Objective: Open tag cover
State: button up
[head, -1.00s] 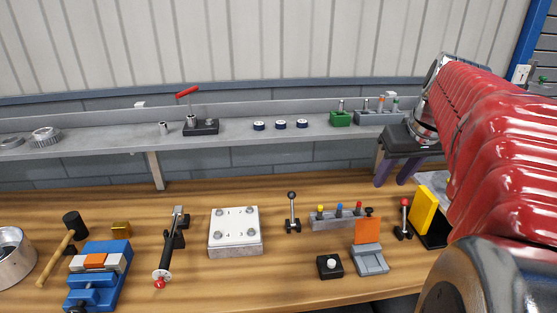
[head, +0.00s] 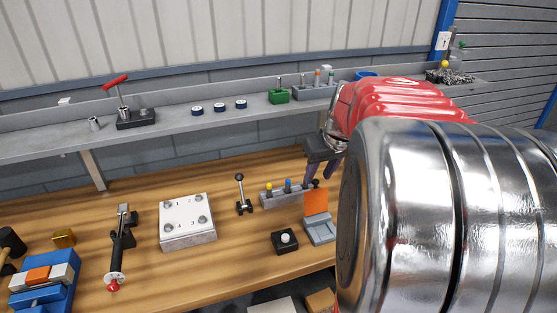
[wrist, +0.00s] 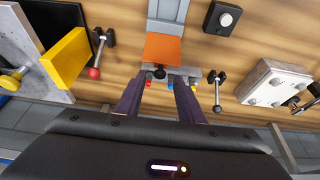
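An orange plate (head: 316,202) stands raised at the back of a small grey base (head: 321,231) on the bench; I take it for the tag cover. In the wrist view the orange plate (wrist: 163,49) carries a black knob (wrist: 159,73) at its edge nearest me. My gripper (head: 320,176) shows as a dark body with two purple fingers, behind and above the plate in the head view. In the wrist view its fingers (wrist: 159,96) are spread apart with nothing held between them, the knob beyond their tips. My arm hides the bench to the right in the head view.
A grey block with coloured pegs (head: 272,196) stands close behind the orange plate. A black button box (head: 285,241), a black-knobbed lever (head: 241,194) and a white numbered plate (head: 187,220) are to the left. A yellow plate (wrist: 67,58) and red-knobbed lever (wrist: 95,72) show in the wrist view.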

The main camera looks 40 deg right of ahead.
jog(key=shift+x, duration=0.9)
grip_shut()
